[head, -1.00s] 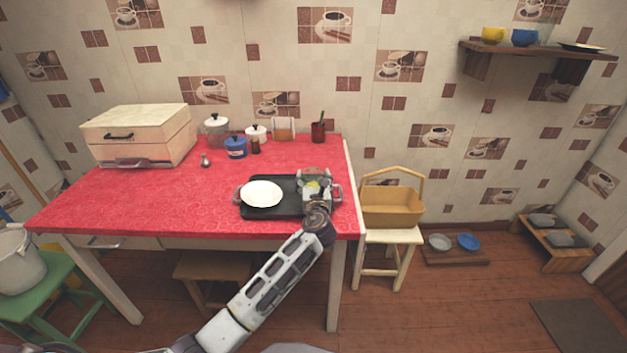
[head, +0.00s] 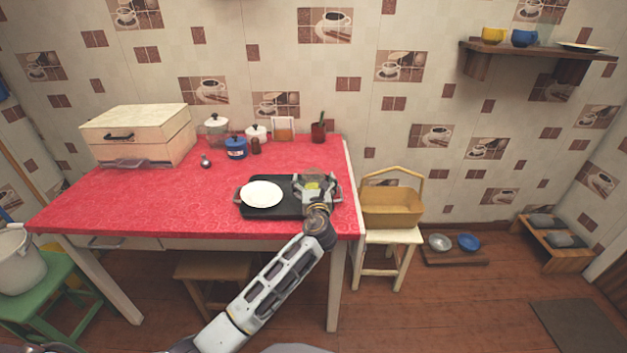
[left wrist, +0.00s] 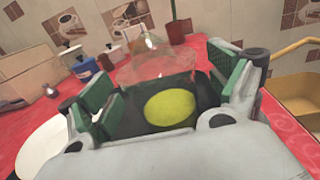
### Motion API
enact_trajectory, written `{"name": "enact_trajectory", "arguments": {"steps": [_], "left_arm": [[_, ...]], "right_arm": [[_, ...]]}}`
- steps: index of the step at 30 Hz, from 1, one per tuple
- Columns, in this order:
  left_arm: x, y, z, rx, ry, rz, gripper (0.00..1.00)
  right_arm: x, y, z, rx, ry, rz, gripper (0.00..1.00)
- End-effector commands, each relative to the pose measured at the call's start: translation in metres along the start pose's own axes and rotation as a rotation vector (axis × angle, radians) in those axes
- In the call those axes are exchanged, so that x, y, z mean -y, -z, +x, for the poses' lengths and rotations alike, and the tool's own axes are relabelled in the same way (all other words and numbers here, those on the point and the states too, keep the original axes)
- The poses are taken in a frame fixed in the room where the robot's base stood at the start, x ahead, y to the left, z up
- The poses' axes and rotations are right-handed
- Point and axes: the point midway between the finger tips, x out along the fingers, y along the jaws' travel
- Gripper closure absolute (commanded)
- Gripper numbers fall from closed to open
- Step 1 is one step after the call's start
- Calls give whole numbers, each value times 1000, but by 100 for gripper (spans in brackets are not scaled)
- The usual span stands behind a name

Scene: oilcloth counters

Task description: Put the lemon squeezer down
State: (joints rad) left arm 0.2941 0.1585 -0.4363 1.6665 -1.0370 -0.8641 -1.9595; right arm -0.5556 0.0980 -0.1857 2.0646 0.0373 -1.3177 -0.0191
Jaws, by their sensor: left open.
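A clear, pinkish glass piece that looks like the lemon squeezer (left wrist: 155,65) stands just beyond my left gripper's fingers in the left wrist view. A yellow-green oval (left wrist: 170,107), perhaps a lemon, shows between the fingers; it also shows in the head view (head: 312,186). My left gripper (head: 319,187) is over the right end of the black tray (head: 275,210), with its green-padded fingers (left wrist: 165,95) spread apart. I cannot tell whether either finger touches the glass. The gripper hides part of the tray. My right gripper is not in view.
A white plate (head: 261,194) takes up the tray's left part. Jars, a blue pot (head: 235,149) and a bread box (head: 138,135) stand farther back on the red table (head: 150,200). A yellow basket (head: 391,205) sits on a stool at the right. The table's left front is clear.

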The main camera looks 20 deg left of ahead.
Motion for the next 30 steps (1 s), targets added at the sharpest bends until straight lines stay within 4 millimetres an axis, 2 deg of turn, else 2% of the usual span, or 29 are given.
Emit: {"name": "enact_trajectory", "arguments": {"steps": [13, 21, 30], "left_arm": [[0, -1, -51, -2, 1, -1, 9], [0, -1, -85, -1, 1, 0, 9], [0, 0, -107, 0, 0, 1, 9]], "right_arm": [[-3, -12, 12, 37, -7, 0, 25], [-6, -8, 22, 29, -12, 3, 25], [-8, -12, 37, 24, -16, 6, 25]]}}
